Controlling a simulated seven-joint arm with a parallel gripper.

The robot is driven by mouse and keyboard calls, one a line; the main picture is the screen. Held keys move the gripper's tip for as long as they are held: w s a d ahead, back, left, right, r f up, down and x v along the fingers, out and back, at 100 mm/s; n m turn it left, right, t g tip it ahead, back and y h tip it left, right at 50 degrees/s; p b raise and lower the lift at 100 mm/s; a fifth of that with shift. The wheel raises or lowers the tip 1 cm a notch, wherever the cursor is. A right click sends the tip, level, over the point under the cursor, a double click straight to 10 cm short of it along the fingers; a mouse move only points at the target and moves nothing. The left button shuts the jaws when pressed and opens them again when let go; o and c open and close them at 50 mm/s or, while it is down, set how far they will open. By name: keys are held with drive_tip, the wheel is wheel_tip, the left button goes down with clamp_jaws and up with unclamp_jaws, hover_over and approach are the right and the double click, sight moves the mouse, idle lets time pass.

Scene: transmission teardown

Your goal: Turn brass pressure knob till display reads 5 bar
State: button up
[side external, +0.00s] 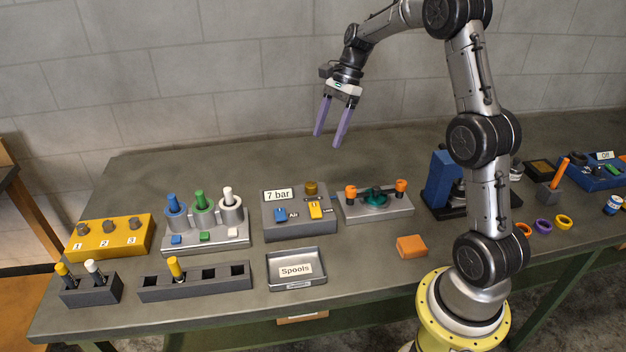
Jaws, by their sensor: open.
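The brass knob (310,188) stands on top of a grey control box (298,227) near the middle of the bench. The display (278,195) at the box's upper left reads "7 bar". A blue switch (280,214) marked "Air" and a yellow switch (315,209) sit on the same box below the display and knob. My gripper (329,140) is open and empty, with its two purple fingers pointing down. It is well above the bench, above and slightly right of the knob, and touches nothing.
A grey fixture with orange knobs (378,207) stands right of the box. Left is a stand with blue, green and white spools (204,236). In front lie a "Spools" tray (297,284) and an orange block (411,246). The bench behind the box (250,160) is clear.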

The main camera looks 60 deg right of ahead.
sight(311, 184)
drive_tip(key=x, duration=1.3)
drive_tip(key=shift+f, duration=0.1)
clamp_jaws()
